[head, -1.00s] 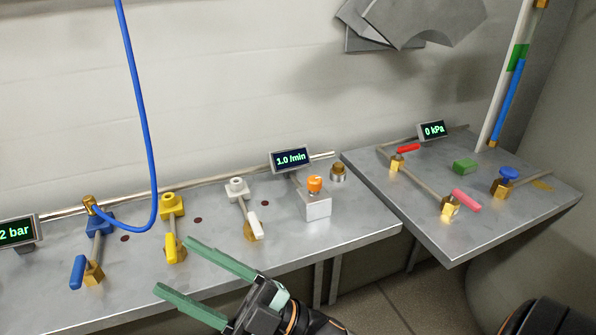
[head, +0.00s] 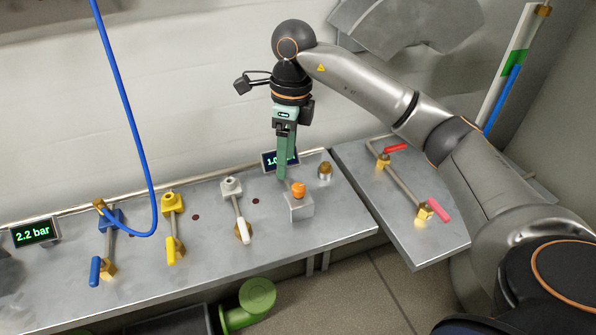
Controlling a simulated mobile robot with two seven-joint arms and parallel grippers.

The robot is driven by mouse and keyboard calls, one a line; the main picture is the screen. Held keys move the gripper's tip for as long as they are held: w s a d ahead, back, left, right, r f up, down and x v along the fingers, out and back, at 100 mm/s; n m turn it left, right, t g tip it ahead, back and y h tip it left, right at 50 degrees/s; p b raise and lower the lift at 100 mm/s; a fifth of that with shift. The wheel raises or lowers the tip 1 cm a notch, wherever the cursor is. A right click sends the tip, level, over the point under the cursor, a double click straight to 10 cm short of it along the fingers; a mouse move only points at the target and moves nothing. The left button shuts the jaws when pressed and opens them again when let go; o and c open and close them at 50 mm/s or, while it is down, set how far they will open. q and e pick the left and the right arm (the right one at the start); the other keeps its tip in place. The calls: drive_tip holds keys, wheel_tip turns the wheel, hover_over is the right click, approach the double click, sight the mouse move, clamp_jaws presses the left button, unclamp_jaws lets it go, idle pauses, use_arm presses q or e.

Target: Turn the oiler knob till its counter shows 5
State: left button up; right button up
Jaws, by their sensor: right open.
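The oiler is a grey block (head: 299,208) with an orange knob (head: 299,189) on top, on the left bench. Its counter (head: 268,163) stands behind it and is partly hidden by my right gripper; only the start of its reading, "1.", shows. My right gripper (head: 283,176) points down with green fingers, above and slightly left of the knob and apart from it. The fingers overlap in this view; the gripper is open and holds nothing. My left gripper is not in view.
White (head: 242,230), yellow (head: 171,250) and blue (head: 95,270) valve handles stand left of the oiler. A blue hose (head: 130,150) hangs at left. A brass fitting (head: 324,172) stands close behind the knob. The right bench (head: 440,247) carries red and pink handles.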

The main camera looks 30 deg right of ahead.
sight(299, 186)
drive_tip(key=shift+m+h, duration=0.4)
drive_tip(key=shift+h, duration=0.2)
drive_tip(key=d+f, duration=0.1)
drive_tip(key=f, duration=0.2)
drive_tip(key=d+f, duration=0.1)
drive_tip(key=f, duration=0.2)
drive_tip(key=d+f, duration=0.1)
drive_tip(key=f, duration=0.3)
drive_tip(key=shift+w+d+f, duration=0.1)
drive_tip(key=shift+w, duration=0.15)
drive_tip(key=shift+c, duration=0.3)
clamp_jaws()
